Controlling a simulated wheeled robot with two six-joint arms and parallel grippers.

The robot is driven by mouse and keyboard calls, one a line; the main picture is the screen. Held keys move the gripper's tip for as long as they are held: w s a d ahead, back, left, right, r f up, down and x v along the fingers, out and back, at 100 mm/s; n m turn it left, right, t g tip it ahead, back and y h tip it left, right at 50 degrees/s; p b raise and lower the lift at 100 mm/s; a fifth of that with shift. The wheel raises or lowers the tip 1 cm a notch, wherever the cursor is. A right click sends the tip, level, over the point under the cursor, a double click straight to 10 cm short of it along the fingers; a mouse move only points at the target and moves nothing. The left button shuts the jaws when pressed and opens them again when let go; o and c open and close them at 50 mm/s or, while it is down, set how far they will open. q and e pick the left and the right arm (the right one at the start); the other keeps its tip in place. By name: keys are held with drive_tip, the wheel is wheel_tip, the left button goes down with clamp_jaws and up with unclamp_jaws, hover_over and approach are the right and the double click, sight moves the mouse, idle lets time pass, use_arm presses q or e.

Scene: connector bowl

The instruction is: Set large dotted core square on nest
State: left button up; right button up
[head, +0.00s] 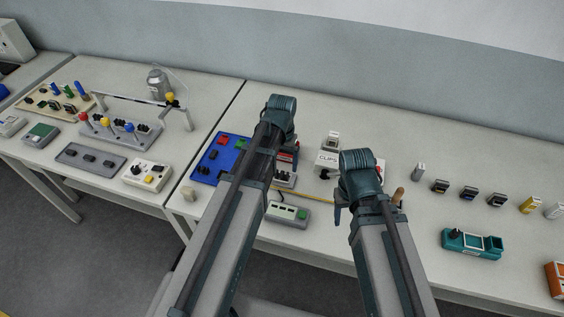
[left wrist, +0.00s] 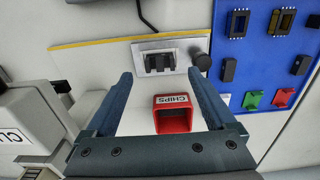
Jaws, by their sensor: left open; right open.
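My left gripper (left wrist: 161,76) is open and empty in the left wrist view, its fingers above a small red bin marked CHIPS (left wrist: 172,119). A light plate with a black socket-like fixture (left wrist: 159,63) lies beyond the fingertips; I cannot tell whether it is the nest. On the blue board (left wrist: 255,45) are two dark frames with gold pins (left wrist: 237,23), small black blocks (left wrist: 301,65), and green (left wrist: 253,100) and red (left wrist: 283,97) pieces. I cannot single out the large dotted core. My right gripper (head: 355,195) is open in the head view, mostly hidden by its wrist.
A white CLIPS box (head: 328,159) stands between my wrists. A grey-green device (head: 287,213) lies near the front edge. Several small connectors (head: 469,193) and a teal holder (head: 471,244) are at the right.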

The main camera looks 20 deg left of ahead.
use_arm(q)
wheel_tip(320, 180, up, 10)
drive_tip(key=p, duration=0.9)
drive_tip(key=s+d+f+m+y+b, duration=0.1)
drive_tip(key=s+d+f+m+b, duration=0.2)
drive_tip(key=s+d, duration=0.7)
drive_tip(key=s+f+b, duration=0.2)
drive_tip(key=s, duration=0.2)
drive_tip(key=shift+s+d+f+b, duration=0.15)
drive_tip(key=shift+d+f+b, duration=0.1)
drive_tip(key=shift+b, duration=0.1)
